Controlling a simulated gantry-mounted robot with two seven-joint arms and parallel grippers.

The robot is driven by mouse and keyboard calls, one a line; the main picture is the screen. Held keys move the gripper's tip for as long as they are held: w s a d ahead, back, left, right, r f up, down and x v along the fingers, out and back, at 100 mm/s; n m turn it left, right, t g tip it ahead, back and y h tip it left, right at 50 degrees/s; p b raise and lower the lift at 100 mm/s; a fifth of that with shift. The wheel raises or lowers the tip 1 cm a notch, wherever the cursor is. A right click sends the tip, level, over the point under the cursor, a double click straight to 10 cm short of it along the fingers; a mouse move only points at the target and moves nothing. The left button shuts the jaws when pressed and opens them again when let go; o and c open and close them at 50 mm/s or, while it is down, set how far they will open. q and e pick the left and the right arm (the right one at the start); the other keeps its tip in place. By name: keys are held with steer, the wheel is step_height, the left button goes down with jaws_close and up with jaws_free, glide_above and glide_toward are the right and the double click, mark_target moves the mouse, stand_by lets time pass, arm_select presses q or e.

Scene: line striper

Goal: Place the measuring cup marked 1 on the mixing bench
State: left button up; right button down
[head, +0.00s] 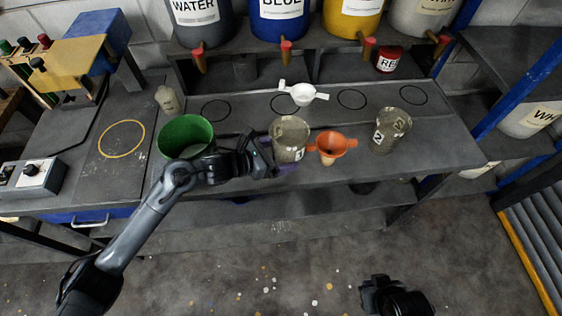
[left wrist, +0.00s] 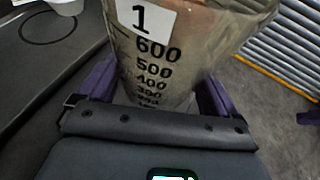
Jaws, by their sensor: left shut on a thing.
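The measuring cup marked 1 (head: 290,132) is a clear, stained cup with a white label, near the front edge of the grey bench (head: 235,125). My left gripper (head: 272,160) is shut on it, with purple fingers on both sides of the cup in the left wrist view (left wrist: 155,75). The cup looks upright; whether its base touches the bench is hidden. A second cup marked 2 (head: 390,130) stands further right. My right gripper (head: 385,295) is low over the floor; its fingertips cannot be made out.
An orange funnel (head: 332,146) sits just right of cup 1. A green bucket (head: 184,136) stands left, near a yellow ring (head: 122,138). A white strainer-like piece (head: 302,94) and a red can (head: 388,60) are behind. Black rings (head: 215,111) mark clear spots along the bench.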

arm_select(q)
steer(key=shift+f, duration=2.2)
steer(key=shift+f+b, duration=0.15)
steer(key=shift+b, duration=0.15)
steer(key=o, duration=1.1)
steer(key=shift+o, duration=0.2)
